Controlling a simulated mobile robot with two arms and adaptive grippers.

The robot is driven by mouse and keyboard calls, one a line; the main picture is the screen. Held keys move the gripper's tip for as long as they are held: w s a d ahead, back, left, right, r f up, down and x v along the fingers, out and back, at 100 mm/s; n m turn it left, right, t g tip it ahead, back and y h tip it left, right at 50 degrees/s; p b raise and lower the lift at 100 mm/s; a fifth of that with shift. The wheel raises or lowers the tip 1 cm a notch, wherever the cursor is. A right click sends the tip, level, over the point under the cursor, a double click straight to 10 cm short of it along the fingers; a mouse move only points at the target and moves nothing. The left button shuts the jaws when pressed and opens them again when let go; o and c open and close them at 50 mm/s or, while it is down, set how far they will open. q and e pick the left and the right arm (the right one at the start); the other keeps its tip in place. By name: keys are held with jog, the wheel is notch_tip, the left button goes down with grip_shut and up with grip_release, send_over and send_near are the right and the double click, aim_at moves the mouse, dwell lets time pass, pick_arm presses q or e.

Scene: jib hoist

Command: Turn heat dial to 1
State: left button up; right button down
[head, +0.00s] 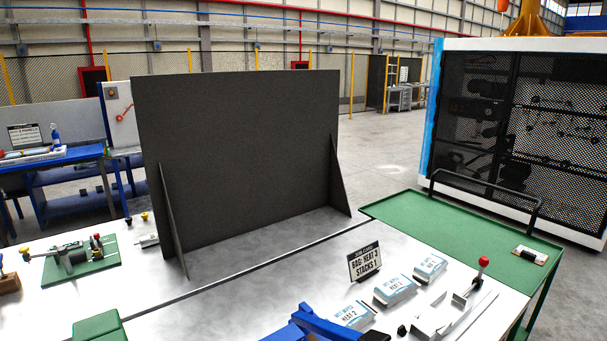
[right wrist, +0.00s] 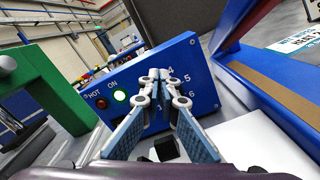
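In the right wrist view a blue control box (right wrist: 206,97) faces me, with a red HOT lamp (right wrist: 101,103) and a lit ON lamp (right wrist: 120,96). Scale numbers 4, 5 and 6 show on its right part. My right gripper (right wrist: 162,90) is at the scale's middle, its fingertips drawn close together where the heat dial sits. It appears shut on the dial, which the fingers hide; its pointer and setting cannot be read. In the head view a blue part (head: 335,326), seemingly of the same machine, shows at the bottom edge. My left gripper is not in view.
A sign (head: 365,262) reads "BAG: HEAT 2 STACKS 1". Labelled packs (head: 394,289) lie beside it, left of a red-knobbed fixture (head: 483,262). A tall dark panel (head: 240,150) stands behind. In the wrist view a green frame (right wrist: 50,85) stands left, and a blue brown-topped bar (right wrist: 265,85) right.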

jog(key=shift+s+d+f, duration=0.1)
jog(key=shift+s+f, duration=0.05)
jog(key=shift+f, duration=0.25)
jog(key=v, duration=0.5)
jog(key=shift+d+r, duration=0.1)
jog(key=shift+r, duration=0.3)
jog(key=shift+s+d+r, duration=0.15)
jog(key=shift+s+d, duration=0.05)
jog(key=shift+s, duration=0.15)
